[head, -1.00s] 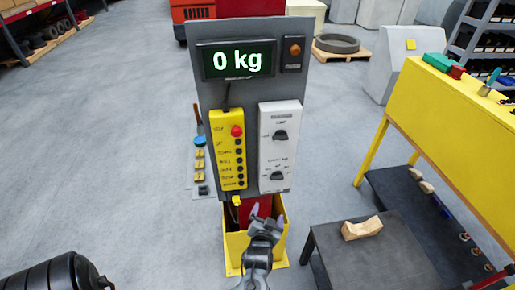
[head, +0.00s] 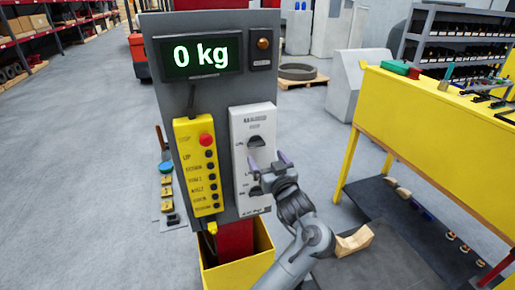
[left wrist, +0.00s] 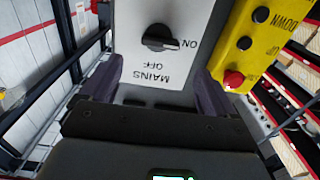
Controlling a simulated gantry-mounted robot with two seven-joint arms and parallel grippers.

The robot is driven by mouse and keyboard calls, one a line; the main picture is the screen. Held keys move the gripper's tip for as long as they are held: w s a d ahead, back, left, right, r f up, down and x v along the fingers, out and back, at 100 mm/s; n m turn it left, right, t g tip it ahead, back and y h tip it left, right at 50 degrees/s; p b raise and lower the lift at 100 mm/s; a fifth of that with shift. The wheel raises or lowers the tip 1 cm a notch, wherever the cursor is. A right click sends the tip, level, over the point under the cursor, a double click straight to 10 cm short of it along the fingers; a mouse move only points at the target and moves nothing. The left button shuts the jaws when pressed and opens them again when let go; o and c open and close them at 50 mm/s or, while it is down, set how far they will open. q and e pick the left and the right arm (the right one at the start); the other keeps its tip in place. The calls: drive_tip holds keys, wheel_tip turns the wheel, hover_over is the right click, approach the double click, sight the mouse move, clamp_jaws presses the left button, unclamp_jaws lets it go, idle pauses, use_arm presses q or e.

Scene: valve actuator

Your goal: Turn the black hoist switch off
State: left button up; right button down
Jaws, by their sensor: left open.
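The white switch box (head: 266,117) carries two black rotary switches. The upper switch (head: 256,141) is labelled MAINS in the left wrist view (left wrist: 158,38), which shows it upside down with its pointer towards ON. The lower switch (head: 255,190) is partly hidden by my gripper; its label is too small to read, and it is not in the left wrist view. My left gripper (head: 268,161) is open and empty in front of the box, its fingertips between the two switches in the head view. The fingers also flank the MAINS label in the left wrist view (left wrist: 158,88). My right gripper is not in view.
A yellow button box (head: 194,165) with a red button is mounted left of the switch box. A display (head: 198,55) reading 0 kg and an orange lamp (head: 263,43) sit above. A yellow bench (head: 430,110) stands at the right.

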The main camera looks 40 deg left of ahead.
sight(257, 145)
use_arm(q)
drive_tip(key=x, duration=0.8)
drive_tip(key=shift+a, duration=0.15)
drive_tip(key=shift+c, duration=0.4)
drive_tip(key=shift+p, duration=0.35)
drive_tip(key=c, duration=1)
